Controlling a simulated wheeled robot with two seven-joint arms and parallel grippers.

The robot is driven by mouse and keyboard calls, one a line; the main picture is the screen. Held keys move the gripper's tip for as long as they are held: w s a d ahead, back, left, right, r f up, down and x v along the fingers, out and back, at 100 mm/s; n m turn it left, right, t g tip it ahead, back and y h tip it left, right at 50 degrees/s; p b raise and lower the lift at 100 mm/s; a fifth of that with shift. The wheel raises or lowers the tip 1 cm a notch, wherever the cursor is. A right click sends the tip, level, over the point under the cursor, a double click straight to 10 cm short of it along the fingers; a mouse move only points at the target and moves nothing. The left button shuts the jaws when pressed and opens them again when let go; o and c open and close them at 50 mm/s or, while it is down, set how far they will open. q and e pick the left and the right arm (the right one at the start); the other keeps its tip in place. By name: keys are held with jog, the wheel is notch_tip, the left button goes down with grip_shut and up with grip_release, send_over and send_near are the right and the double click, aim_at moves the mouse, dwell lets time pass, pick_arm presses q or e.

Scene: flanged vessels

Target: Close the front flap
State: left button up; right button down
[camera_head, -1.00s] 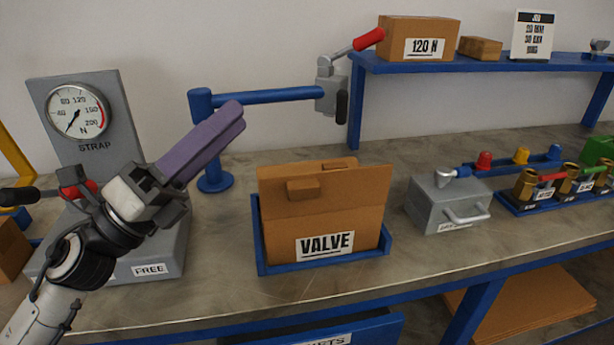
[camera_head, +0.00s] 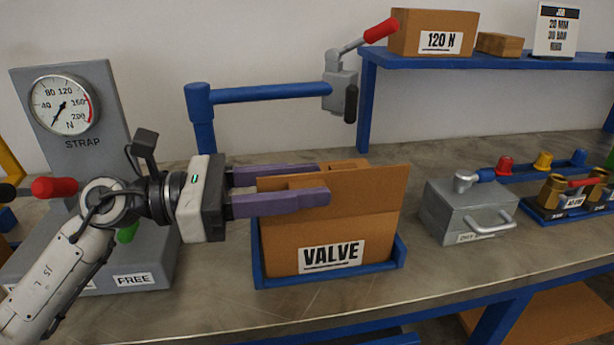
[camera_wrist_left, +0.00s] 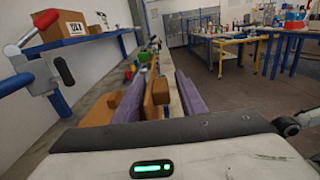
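The brown carton (camera_head: 320,235) with the VALVE label sits in a blue tray (camera_head: 330,275) on the bench. Its front flap (camera_head: 375,192) stands upright above the labelled face. A small brown block on the flap is mostly hidden by my near finger. My left gripper (camera_head: 323,182) reaches in from the left with purple fingers spread, one in front of the flap and one behind its top edge. In the left wrist view, brown cardboard (camera_wrist_left: 160,91) lies between the two fingers, with gaps visible. I cannot tell whether either finger touches it. My right gripper is out of view.
A gauge stand (camera_head: 80,135) is behind my left arm. A blue post with a horizontal arm (camera_head: 265,94) stands behind the carton. A grey box with a handle (camera_head: 465,212) is to its right. The bench strip before the tray is clear.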

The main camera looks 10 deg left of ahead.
pick_arm(q)
jog(key=shift+w+d, duration=0.15)
jog(key=shift+d, duration=0.3)
grip_shut()
